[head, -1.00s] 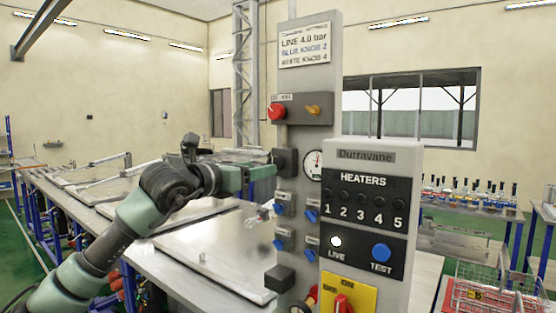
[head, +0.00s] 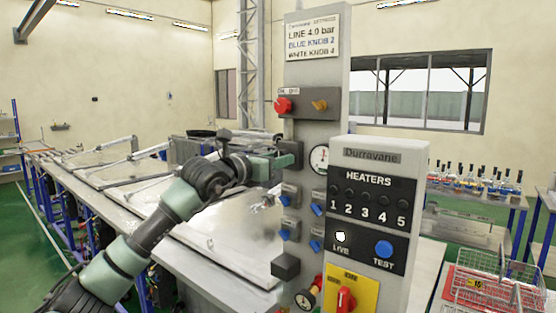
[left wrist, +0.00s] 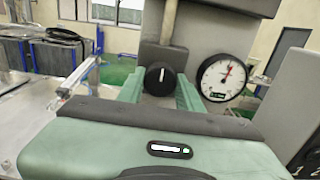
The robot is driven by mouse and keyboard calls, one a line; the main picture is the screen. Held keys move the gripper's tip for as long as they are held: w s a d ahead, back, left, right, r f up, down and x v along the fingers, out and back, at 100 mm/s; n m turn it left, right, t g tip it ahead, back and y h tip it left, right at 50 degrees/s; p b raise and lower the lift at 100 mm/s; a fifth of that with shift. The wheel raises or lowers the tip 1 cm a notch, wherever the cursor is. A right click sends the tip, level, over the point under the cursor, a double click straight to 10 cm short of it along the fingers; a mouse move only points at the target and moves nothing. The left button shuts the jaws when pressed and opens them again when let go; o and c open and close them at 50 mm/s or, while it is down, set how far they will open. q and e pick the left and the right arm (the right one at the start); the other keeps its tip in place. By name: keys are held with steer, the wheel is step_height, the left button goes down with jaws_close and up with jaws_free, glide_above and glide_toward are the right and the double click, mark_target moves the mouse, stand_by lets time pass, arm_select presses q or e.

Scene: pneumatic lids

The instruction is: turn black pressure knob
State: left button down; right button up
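The black pressure knob (left wrist: 160,78) is round with a white pointer mark standing nearly upright in the left wrist view. It sits between the two green fingers of my left gripper (left wrist: 160,92), one finger on each side. Whether the fingers touch it is not clear. In the head view my left gripper (head: 275,166) is at the dark block (head: 289,154) on the panel's left side, and the knob is hidden there. The round white gauge (head: 319,159) beside it also shows in the left wrist view (left wrist: 222,77), its red needle pointing up, slightly right. My right gripper is not in view.
The grey panel (head: 304,128) carries a red knob (head: 283,105), an orange knob (head: 320,105) and several blue knobs below. A heater box (head: 376,155) stands right of it. A long metal table (head: 215,255) lies behind my left arm.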

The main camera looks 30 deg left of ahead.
arm_select(q)
steer(key=shift+n+b, duration=4.25)
steer(key=shift+n, duration=1.55)
steer(key=c, duration=0.9)
jaws_free()
steer(key=shift+c, duration=0.2)
steer(key=shift+w+d, duration=0.1)
steer(key=shift+w, duration=0.05)
